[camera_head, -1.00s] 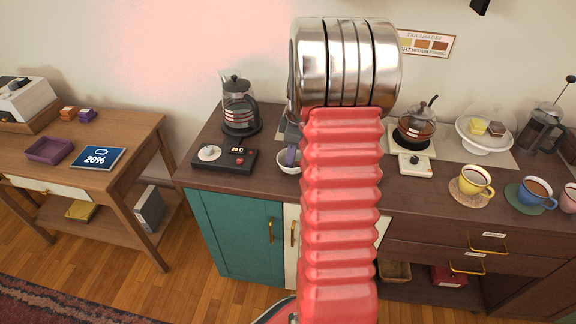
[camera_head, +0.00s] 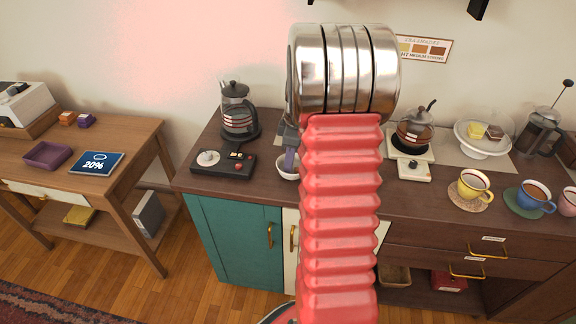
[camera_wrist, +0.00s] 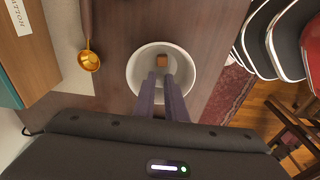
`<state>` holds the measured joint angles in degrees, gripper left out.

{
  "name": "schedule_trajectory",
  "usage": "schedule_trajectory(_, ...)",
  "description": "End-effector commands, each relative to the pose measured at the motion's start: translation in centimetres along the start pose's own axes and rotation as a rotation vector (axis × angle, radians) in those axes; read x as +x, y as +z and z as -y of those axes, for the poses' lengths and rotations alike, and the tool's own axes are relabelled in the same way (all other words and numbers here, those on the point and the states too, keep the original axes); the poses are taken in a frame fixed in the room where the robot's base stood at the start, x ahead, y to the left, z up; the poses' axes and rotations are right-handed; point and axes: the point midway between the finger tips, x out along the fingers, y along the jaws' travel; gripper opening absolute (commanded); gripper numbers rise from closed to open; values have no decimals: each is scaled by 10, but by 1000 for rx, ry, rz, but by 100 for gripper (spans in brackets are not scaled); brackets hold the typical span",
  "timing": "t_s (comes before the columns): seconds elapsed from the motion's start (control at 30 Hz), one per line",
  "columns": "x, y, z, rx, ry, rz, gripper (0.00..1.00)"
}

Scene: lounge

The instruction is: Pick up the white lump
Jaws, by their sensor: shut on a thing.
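A small white bowl (camera_wrist: 133,75) stands on the brown counter; it also shows in the head view (camera_head: 284,171), partly behind my arm. My gripper's two purple fingers (camera_wrist: 160,78) reach down into the bowl. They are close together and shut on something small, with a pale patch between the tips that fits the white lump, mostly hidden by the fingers. A brown lump (camera_wrist: 162,60) lies in the bowl just beyond the fingertips. In the head view my gripper (camera_head: 289,164) shows only at the left edge of my red arm.
A black control box (camera_head: 222,163) and a glass kettle (camera_head: 238,112) stand left of the bowl. A gold spoon (camera_wrist: 89,61) lies left of it in the wrist view. A teapot (camera_head: 414,133), cake stand (camera_head: 484,139) and yellow cup (camera_head: 472,186) stand to the right.

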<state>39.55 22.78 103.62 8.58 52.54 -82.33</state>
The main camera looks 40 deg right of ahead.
Motion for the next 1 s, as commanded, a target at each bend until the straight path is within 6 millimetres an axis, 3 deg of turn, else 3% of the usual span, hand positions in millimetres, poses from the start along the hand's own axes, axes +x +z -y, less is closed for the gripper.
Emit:
schedule_trajectory(0.5, -81, -10, -1, 0, 4, 0, 0)
schedule_trajectory(0.67, -90, -11, -1, 0, 3, 0, 0)
schedule_trajectory(1.0, -90, -11, -1, 0, 3, 0, 0)
